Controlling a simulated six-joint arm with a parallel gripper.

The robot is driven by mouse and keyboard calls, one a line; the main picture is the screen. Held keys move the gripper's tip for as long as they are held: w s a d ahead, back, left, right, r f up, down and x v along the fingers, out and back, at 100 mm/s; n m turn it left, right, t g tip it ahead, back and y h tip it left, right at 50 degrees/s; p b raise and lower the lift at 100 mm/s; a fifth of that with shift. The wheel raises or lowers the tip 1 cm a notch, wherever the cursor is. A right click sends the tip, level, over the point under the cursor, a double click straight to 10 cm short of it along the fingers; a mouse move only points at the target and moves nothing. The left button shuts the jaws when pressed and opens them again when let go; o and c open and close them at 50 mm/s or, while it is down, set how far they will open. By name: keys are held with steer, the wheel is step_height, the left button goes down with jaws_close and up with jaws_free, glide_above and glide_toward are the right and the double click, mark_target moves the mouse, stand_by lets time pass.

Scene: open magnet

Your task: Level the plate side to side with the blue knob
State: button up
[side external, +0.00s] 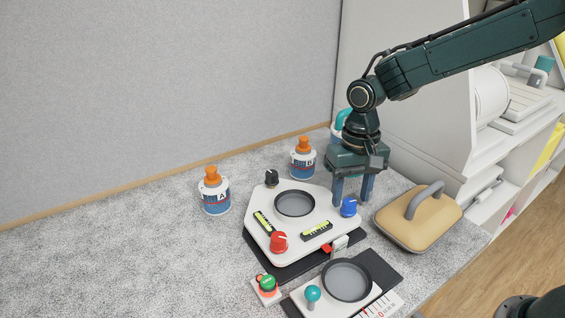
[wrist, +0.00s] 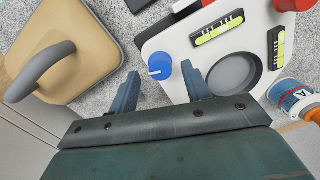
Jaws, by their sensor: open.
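The white plate (side external: 290,256) sits on a dark base and carries a round grey recess (side external: 294,203). The blue knob (side external: 349,207) is at its right corner; in the wrist view the blue knob (wrist: 161,66) shows a white pointer line. My gripper (side external: 353,199) points down, open and empty, close over the blue knob. In the wrist view the knob appears between the two fingertips and slightly beyond them; contact cannot be told. Two yellow-green level vials, one near the front edge (side external: 317,231) and one at the left (side external: 263,222), are on the plate; their bubbles are too small to read.
A red knob (side external: 279,242) and a black knob (side external: 271,178) are on the plate's other corners. A tan lid with a grey handle (side external: 420,217) lies close on the right. Bottles A (side external: 214,193) and B (side external: 302,160) stand behind. A second dish unit (side external: 346,281) is in front.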

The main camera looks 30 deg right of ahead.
step_height(320, 180, up, 12)
steer(key=shift+w+d, duration=0.3)
steer(key=shift+r, duration=0.1)
stand_by(0.4)
steer(key=s+d+n+t, duration=0.1)
steer(key=s+d+t, duration=0.2)
steer(key=s, duration=0.8)
steer(key=s+d+r+n+t, duration=0.1)
steer(key=s+d+n+t, duration=0.1)
steer(key=s+d, duration=0.4)
steer(key=shift+s+d+r+t+h, duration=0.25)
steer(key=shift+s+t, duration=0.35)
steer(key=shift+s, duration=1.95)
steer(key=shift+f, duration=0.1)
